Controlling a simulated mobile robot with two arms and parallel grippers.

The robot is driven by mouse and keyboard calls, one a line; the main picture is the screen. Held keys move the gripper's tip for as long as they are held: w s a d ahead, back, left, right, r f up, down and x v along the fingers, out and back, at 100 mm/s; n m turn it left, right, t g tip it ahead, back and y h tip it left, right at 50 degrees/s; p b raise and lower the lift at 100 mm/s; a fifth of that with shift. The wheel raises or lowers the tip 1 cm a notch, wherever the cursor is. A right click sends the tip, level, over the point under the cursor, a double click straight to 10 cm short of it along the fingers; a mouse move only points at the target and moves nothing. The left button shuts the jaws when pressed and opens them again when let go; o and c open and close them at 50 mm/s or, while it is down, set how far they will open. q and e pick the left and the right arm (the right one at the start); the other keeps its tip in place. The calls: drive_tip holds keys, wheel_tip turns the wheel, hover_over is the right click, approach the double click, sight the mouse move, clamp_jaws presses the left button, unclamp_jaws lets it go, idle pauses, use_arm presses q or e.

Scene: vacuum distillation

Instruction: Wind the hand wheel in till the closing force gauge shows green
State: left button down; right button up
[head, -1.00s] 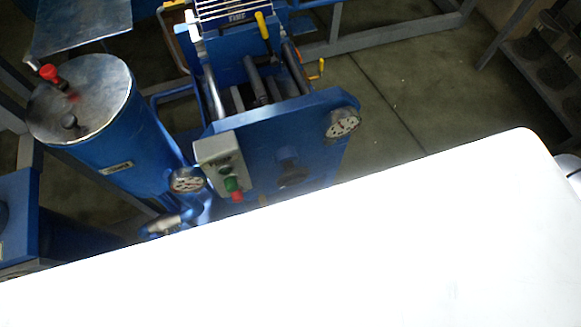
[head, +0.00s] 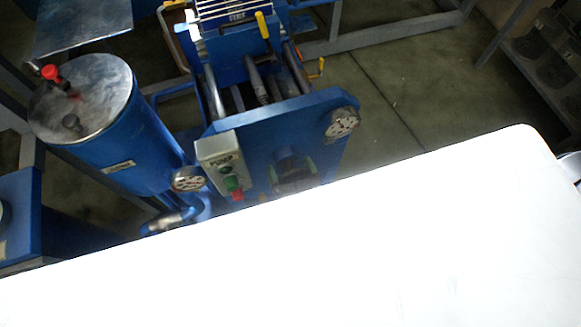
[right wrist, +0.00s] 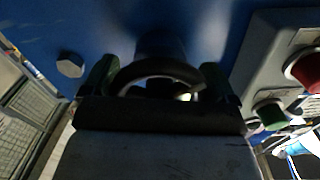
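The dark hand wheel (head: 290,172) sits on the front of the blue end plate (head: 255,150) in the head view. In the right wrist view it shows as a dark ring (right wrist: 160,70) in front of a dark hub. My right gripper (right wrist: 158,82) has its two green fingers spread, one on each side of the ring; I cannot tell whether they touch it. In the head view the fingertips of my right gripper (head: 293,172) show small beside the wheel. A round gauge (head: 342,122) sits at the plate's upper right corner; its reading and colour are too small to tell. My left gripper is out of view.
A grey pump switch box (head: 221,163) with green and red buttons stands close left of the wheel. Another gauge (head: 188,179) and a blue cylinder (head: 118,140) are farther left. A large white shape, probably my own body, hides the lower picture. Floor is open at right.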

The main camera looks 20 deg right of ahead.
drive_tip(key=shift+c, duration=0.9)
drive_tip(key=shift+m, duration=0.8)
drive_tip(key=o, duration=0.7)
drive_tip(key=shift+c, duration=0.2)
drive_tip(key=s+b, duration=0.1)
drive_tip(key=s, duration=1)
drive_tip(key=shift+d, duration=0.15)
drive_tip(key=shift+w, duration=0.1)
